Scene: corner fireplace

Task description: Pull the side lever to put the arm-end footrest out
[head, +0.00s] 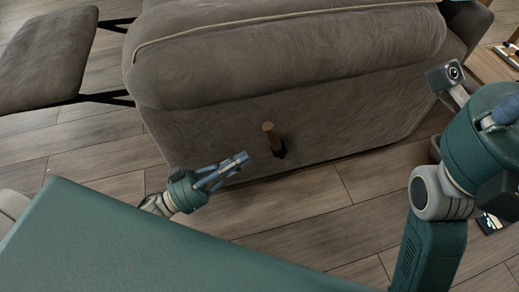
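A grey-brown upholstered recliner (290,60) fills the top middle of the head view, its side panel facing me. The side lever (272,136), a short wooden handle, sticks up from a dark slot low on that panel. A padded footrest (45,60) stands out from the left end of the recliner on black metal struts. My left gripper (238,158) is just left of and below the lever, apart from it in the picture. Its fingertips look together, with nothing visible between them.
The wooden plank floor (300,215) is clear between the recliner and me. A wooden surface (490,62) with small items on it is at the top right edge.

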